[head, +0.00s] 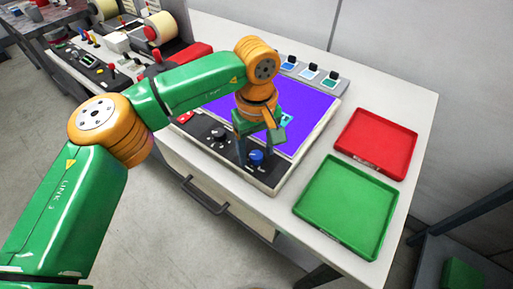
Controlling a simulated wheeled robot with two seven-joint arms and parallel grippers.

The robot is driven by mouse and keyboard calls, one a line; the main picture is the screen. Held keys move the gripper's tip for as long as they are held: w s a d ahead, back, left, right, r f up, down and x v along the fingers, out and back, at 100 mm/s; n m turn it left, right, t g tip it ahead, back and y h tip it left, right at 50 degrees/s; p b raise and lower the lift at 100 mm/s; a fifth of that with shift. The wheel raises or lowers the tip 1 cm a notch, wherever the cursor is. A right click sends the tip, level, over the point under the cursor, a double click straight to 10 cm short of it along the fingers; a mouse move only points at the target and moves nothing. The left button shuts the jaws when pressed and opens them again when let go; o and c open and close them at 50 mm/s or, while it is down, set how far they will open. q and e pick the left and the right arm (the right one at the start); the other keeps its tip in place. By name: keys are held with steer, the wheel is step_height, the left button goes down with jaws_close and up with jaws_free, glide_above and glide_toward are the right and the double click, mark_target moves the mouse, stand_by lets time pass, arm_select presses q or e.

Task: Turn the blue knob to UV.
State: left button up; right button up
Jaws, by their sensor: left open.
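The blue knob (256,157) sits on the dark control strip (207,133) along the front edge of a panel with a glowing violet screen (308,113). My left gripper (256,150) reaches in from the left and points down over the right part of that strip. Its fingers are open, close around or just above the blue knob; I cannot tell if they touch it. The knob's pointer and the UV mark are too small to read. My right gripper is not in view.
A black knob (219,135) and a red button (186,117) are on the same strip. A green tray (347,204) and a red tray (377,143) lie to the right on the white table. Machines with label rolls are at upper left.

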mark_target(257, 154)
arm_select(q)
step_height(257, 154, up, 7)
steer(key=shift+r, duration=0.1)
stand_by(0.5)
